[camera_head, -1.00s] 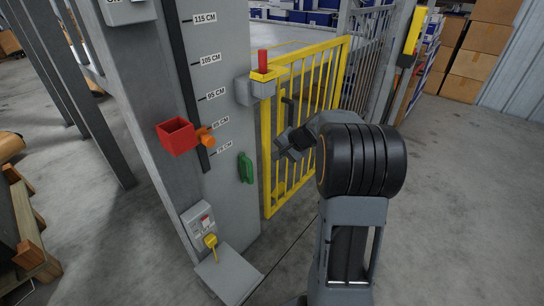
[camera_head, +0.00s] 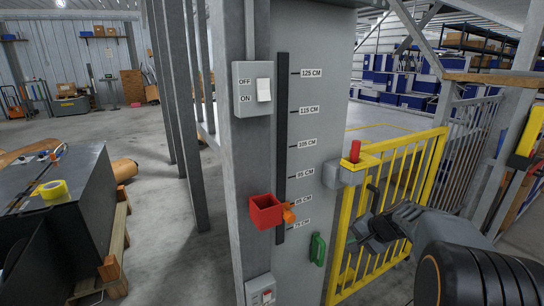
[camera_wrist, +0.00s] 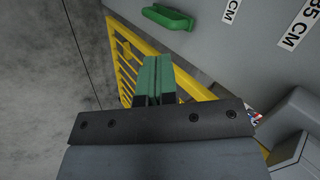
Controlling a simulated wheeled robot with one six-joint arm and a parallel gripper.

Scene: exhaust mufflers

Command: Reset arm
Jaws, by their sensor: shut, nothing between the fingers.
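My gripper (camera_head: 375,232) is in front of the yellow gate in the head view, at the lower right, with my arm reaching in from the right edge. In the wrist view its green-padded fingers (camera_wrist: 154,82) are together with nothing between them. The fingers point toward the yellow gate (camera_wrist: 124,62) and the grey panel. The gate (camera_head: 392,195) stands to the right of the grey post, and my gripper appears apart from the green handle (camera_head: 318,248).
The grey post carries a height scale, a switch box (camera_head: 252,88), a red box (camera_head: 265,211) with an orange knob (camera_head: 288,213), and a red-topped latch (camera_head: 354,152). A dark workbench (camera_head: 70,190) with yellow tape (camera_head: 53,189) stands at left. Open floor lies between.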

